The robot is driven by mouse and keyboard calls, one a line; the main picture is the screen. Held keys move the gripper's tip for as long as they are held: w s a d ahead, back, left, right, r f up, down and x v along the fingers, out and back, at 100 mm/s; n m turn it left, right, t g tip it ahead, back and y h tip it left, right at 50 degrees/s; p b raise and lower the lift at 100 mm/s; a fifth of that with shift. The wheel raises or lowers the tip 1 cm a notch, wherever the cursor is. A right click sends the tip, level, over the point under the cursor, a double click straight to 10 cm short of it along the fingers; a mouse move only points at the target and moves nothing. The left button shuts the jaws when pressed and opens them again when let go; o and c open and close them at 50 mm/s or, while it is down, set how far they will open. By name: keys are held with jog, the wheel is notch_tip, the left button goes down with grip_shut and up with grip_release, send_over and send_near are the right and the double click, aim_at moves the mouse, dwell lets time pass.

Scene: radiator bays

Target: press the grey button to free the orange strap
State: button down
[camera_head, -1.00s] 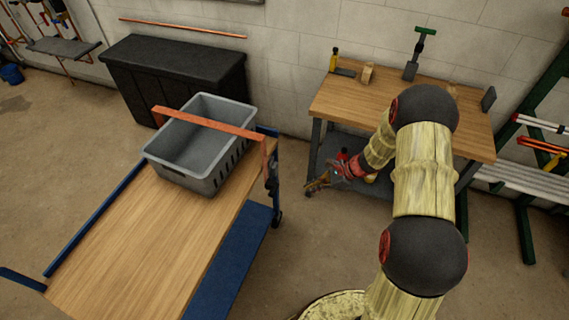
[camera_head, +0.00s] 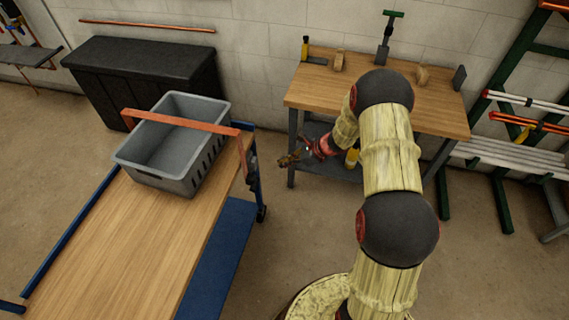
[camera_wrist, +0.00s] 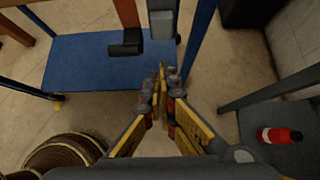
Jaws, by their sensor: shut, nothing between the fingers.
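The orange strap (camera_head: 180,119) runs across the top of the grey crate (camera_head: 140,172) and down the right side of the cart. In the wrist view the strap (camera_wrist: 127,12) hangs down to a black buckle piece (camera_wrist: 126,43). A grey block (camera_wrist: 160,24), which looks like the grey button, sits just right of it. My gripper (camera_head: 284,160) is right of the strap's lower end in the head view, apart from it. In the wrist view my gripper (camera_wrist: 161,76) is shut and empty, with its fingertips below the grey block in the picture and not visibly touching it.
The crate stands on a wooden-topped cart (camera_head: 110,250) with a blue frame and lower shelf (camera_wrist: 80,68). A workbench (camera_head: 425,100) stands behind my arm. A black chest (camera_head: 150,70) is by the wall.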

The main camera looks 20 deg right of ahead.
aim_at(254, 164)
jog(key=w+a+f+b, duration=0.2)
jog(key=w+a+f, duration=0.2)
jog(key=a, duration=0.3)
jog(key=shift+w+f+b, duration=0.35)
jog(key=shift+w, duration=0.2)
